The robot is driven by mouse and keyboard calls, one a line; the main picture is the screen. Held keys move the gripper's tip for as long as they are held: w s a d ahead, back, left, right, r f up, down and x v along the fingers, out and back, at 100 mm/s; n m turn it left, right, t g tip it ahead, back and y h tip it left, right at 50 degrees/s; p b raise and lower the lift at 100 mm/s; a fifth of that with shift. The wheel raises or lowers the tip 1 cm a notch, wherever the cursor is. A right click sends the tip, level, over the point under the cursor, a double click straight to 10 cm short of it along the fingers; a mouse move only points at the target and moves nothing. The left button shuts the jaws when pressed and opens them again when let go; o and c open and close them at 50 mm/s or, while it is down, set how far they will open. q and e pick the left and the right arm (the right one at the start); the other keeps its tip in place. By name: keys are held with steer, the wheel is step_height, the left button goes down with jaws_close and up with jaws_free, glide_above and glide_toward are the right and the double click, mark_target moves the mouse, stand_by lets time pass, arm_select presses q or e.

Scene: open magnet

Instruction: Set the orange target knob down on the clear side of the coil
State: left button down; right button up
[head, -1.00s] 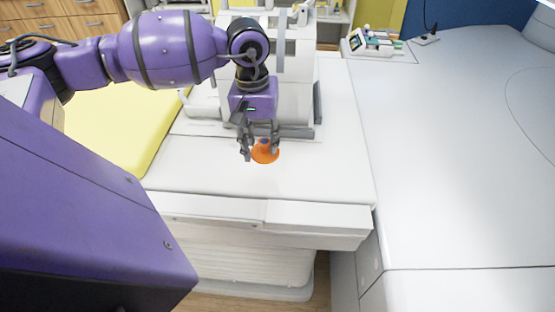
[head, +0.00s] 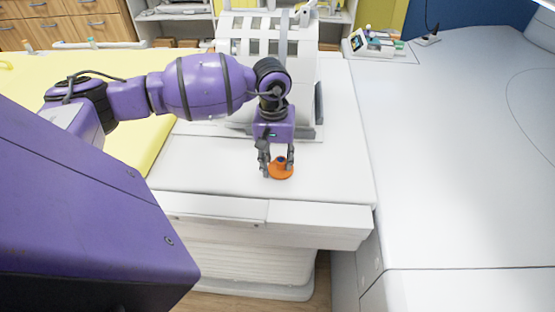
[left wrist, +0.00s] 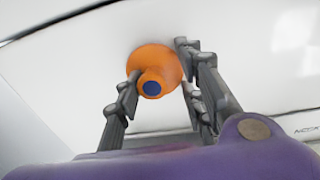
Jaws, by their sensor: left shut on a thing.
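The orange target knob (head: 281,172) has a wide round base and a narrower stem with a dark blue tip. My left gripper (head: 277,166) points down over the white table and is shut on the knob. In the left wrist view the knob (left wrist: 153,62) sits between the two dark fingers. I cannot tell whether its base touches the table. The coil (head: 262,45), a white slatted housing, stands behind the gripper, partly hidden by my left arm. My right gripper is not in view.
The white table (head: 215,180) is bare in front of and beside the gripper. A yellow pad (head: 85,105) lies to the left. A broad pale surface (head: 455,160) is to the right, with a small device (head: 362,42) at the back.

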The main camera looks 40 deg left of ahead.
arm_select(q)
steer(key=c, duration=1.4)
jaws_free()
steer(key=shift+f, duration=0.1)
steer(key=shift+c, duration=0.2)
steer(key=shift+o, duration=1.6)
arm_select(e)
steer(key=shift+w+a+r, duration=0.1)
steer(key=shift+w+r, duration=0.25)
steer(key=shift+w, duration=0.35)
arm_select(q)
step_height(320, 180, up, 12)
steer(key=shift+s+a+b, duration=0.2)
steer(key=shift+a+b, duration=0.1)
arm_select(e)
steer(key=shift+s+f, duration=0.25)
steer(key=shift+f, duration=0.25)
